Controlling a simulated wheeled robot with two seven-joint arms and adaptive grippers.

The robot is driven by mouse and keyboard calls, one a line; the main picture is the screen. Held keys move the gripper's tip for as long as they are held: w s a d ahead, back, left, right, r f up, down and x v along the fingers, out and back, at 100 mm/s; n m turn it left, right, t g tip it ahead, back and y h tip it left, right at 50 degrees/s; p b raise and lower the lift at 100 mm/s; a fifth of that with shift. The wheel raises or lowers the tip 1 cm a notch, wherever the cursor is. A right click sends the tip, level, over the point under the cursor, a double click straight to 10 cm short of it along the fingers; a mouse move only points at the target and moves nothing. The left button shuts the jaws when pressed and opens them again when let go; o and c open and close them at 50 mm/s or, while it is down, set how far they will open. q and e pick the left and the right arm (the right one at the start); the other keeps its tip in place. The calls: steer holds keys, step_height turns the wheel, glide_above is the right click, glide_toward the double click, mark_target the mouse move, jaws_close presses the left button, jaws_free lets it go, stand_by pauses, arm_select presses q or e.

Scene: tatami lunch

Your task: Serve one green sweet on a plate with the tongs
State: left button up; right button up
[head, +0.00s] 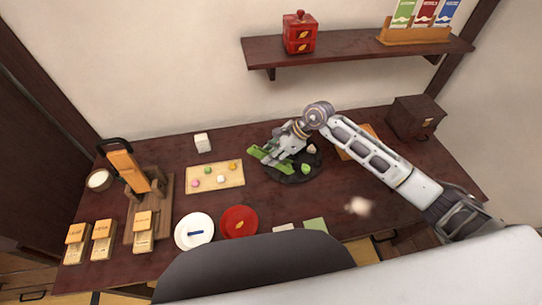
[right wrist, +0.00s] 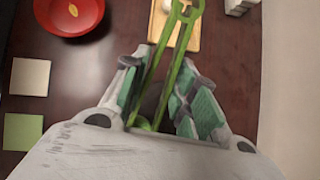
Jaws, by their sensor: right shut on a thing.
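My right gripper (right wrist: 160,95) is shut on the green tongs (right wrist: 181,50), which stick out past its fingers. In the head view the tongs (head: 262,157) point left from the gripper (head: 288,150), above the round dark tray (head: 290,178). A light wooden board (head: 215,187) left of them holds small sweets: pink, white (head: 221,179), orange (head: 233,166) and a small greenish one (head: 208,170). The board (right wrist: 188,42) also shows beyond the tongs in the wrist view. A white plate (head: 194,243) with a blue mark and a red plate (head: 239,233) stand at the front. My left gripper is not seen.
Green items (head: 311,148) lie on the dark tray beside my gripper. A white block (head: 202,143) stands behind the board. A wooden stand (head: 150,205) and several small boxes are at left. A dark box (head: 415,117) stands at back right. A wall shelf (head: 350,48) hangs above.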

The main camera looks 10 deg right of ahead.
arm_select(q)
steer(key=r+p, duration=0.2)
steer(key=w+r+p, duration=0.1)
steer(key=r+p, duration=0.1)
steer(key=shift+r, duration=0.4)
arm_select(e)
step_height(320, 180, up, 10)
stand_by(0.3)
arm_select(q)
steer(key=shift+s, duration=0.15)
